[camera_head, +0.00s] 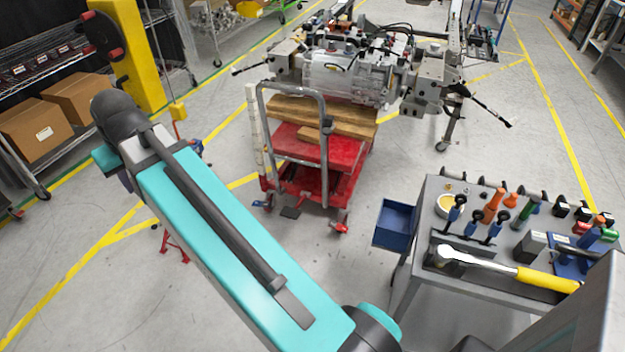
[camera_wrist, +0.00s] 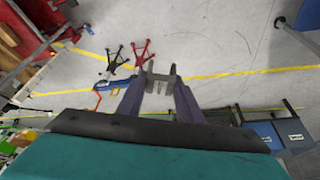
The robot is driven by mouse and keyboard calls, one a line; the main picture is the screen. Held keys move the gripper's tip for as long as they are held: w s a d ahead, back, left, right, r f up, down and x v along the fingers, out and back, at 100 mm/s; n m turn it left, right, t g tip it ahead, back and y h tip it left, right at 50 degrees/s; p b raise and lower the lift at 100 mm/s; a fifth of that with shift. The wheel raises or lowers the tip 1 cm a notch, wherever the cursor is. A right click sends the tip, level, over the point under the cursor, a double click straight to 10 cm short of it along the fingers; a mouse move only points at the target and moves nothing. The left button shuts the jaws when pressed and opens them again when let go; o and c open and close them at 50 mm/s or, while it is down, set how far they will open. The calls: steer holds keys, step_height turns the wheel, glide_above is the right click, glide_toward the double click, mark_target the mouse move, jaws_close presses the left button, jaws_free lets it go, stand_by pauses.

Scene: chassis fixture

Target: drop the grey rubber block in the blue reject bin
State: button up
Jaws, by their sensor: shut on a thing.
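In the wrist view, my gripper (camera_wrist: 160,80) is shut on a small grey block (camera_wrist: 160,87). The block sits between the two dark fingers, with open floor showing beyond it. In the head view, my arm hides the gripper and the block. Blue boxes with white labels (camera_wrist: 263,133) show at the lower right of the wrist view, apart from the gripper. A blue open bin (camera_head: 395,224) hangs at the left side of the tool cart in the head view. I cannot tell which of these is the reject bin.
A grey tool cart (camera_head: 470,277) carries screwdrivers and a yellow-handled wrench (camera_head: 505,268). A red trolley (camera_head: 310,170) stands in front of an engine unit (camera_head: 350,75). A red stand (camera_wrist: 142,52) is on the floor near the gripper. Shelves with cardboard boxes (camera_head: 38,128) are at left.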

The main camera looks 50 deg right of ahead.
steer(key=shift+w+d, duration=0.1)
steer(key=shift+w, duration=0.15)
steer(key=shift+d+f, duration=0.15)
steer(key=shift+d, duration=0.2)
steer(key=s+d+f+m+g+h+b, duration=0.1)
steer(key=s+d+f+m+b, duration=0.25)
steer(key=d, duration=1.05)
steer(key=s+d+f+m+h, duration=0.15)
steer(key=d+f+m, duration=0.45)
steer(key=d, duration=0.7)
steer(key=s+d+f+m+g+h+b, duration=0.1)
steer(key=s+d+f+m+b, duration=0.15)
steer(key=d+f, duration=0.75)
steer(key=s+d+f+m+g+b, duration=0.1)
steer(key=s+d+f+m, duration=0.2)
steer(key=s+d, duration=0.7)
steer(key=s+d+f+m+g+b, duration=0.2)
steer(key=s+d+f+m, duration=0.2)
steer(key=s+d, duration=0.6)
steer(key=s+d+f+m+g+b, duration=0.1)
steer(key=s+d+f+m, duration=0.2)
steer(key=s+d, duration=0.8)
step_height(320, 180, down, 2)
steer(key=shift+s+f+m+h+b, duration=0.1)
steer(key=shift+s+m+h+b, duration=0.25)
steer(key=shift+s, duration=0.85)
steer(key=shift+f, duration=0.1)
